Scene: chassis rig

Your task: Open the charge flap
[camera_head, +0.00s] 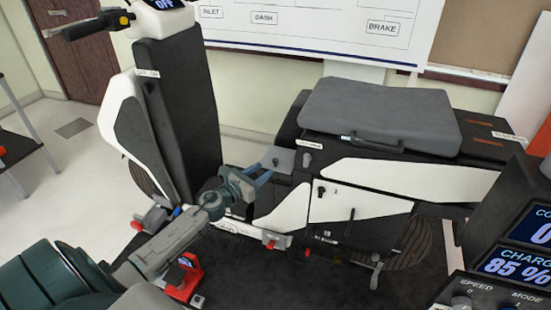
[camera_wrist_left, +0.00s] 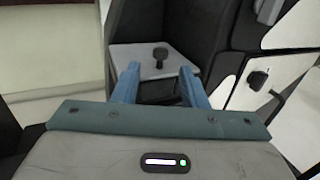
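A small grey plate with a black knob, which looks like the charge flap (camera_head: 280,160), sits on the scooter's dark body between the front column and the seat. In the left wrist view the flap (camera_wrist_left: 135,56) lies ahead, its knob upright between my fingertips in the picture. It looks closed. My left gripper (camera_head: 262,177) is open and empty, with two blue fingers pointing toward the flap and apart from it. It also shows in the left wrist view (camera_wrist_left: 160,82). My right gripper is not in view.
The grey seat (camera_head: 380,115) and a white side panel with a black latch (camera_head: 335,200) are right of the flap. The dark front column (camera_head: 185,110) rises to its left. A console (camera_head: 500,265) reading 85% stands at the lower right. Red clamps (camera_head: 270,241) are low on the rig.

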